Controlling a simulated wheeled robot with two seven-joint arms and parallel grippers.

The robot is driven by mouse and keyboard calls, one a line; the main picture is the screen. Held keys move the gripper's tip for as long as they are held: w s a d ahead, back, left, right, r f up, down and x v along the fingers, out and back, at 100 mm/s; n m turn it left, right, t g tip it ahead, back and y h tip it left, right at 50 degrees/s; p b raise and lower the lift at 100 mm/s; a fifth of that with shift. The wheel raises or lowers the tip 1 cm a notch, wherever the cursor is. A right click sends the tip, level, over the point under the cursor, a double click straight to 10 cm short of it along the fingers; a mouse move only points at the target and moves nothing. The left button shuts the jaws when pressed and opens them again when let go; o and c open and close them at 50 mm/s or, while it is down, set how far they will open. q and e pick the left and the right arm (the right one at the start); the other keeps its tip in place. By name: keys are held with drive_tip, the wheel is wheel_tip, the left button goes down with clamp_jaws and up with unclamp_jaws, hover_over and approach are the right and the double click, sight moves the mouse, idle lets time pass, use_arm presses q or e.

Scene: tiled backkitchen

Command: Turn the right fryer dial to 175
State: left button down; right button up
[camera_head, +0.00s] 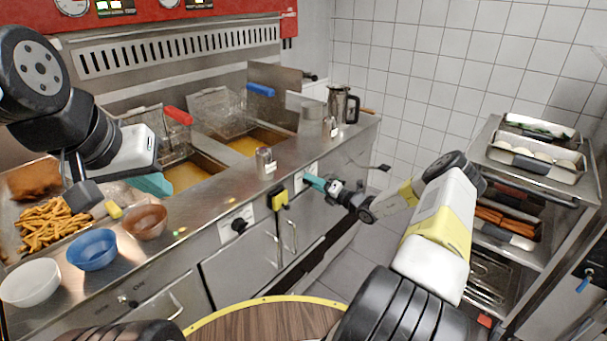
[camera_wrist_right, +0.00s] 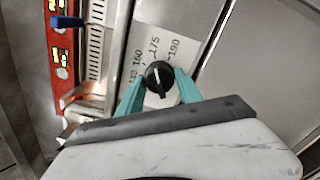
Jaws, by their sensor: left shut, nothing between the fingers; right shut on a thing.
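The right fryer dial (camera_wrist_right: 158,76) is a round black knob with a white line in the right wrist view. Its white plate shows the marks 160, 175 and 190. The line runs nearly up and down in that view, its upper end roughly toward 175; the exact setting is hard to tell. My right gripper's teal fingers (camera_wrist_right: 160,92) are shut on the dial, one on each side. In the head view the right gripper (camera_head: 316,183) is at the fryer front and mostly hides the dial. My left gripper (camera_head: 152,184) is shut and empty above the counter.
Another black dial (camera_head: 238,225) is on the left front panel. A yellow-and-black fitting (camera_head: 279,199) sits between the dials. Baskets with red (camera_head: 178,115) and blue (camera_head: 261,89) handles stand at the fryers. Bowls, including a blue one (camera_head: 92,250), line the counter. A rack stands right.

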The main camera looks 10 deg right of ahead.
drive_tip(key=shift+d, duration=0.1)
idle(0.3)
drive_tip(key=o, duration=1.4)
drive_tip(key=shift+c, duration=0.2)
drive_tip(key=v, duration=0.7)
drive_tip(key=shift+s+d, duration=0.2)
drive_tip(key=shift+s, duration=0.15)
drive_tip(key=s+a+r+n+g, duration=0.6)
drive_tip(key=a+r+n, duration=0.2)
drive_tip(key=r+n, duration=0.25)
drive_tip(key=s+a+r+n+g, duration=0.5)
drive_tip(key=s+a+r+n, duration=0.3)
drive_tip(key=n, duration=0.3)
drive_tip(key=s+d+r+n+t+h, duration=0.1)
drive_tip(key=s+r+n+h, duration=0.3)
drive_tip(key=s+r+n, duration=0.4)
drive_tip(key=s+d+r+n+t+h, duration=0.2)
drive_tip(key=s+r+n, duration=0.6)
drive_tip(key=s, duration=0.8)
drive_tip(key=n+h, duration=0.2)
drive_tip(key=n, duration=0.1)
drive_tip(key=shift+s+d+r+h, duration=0.25)
drive_tip(key=shift+d+h, duration=0.05)
drive_tip(key=shift+h, duration=0.1)
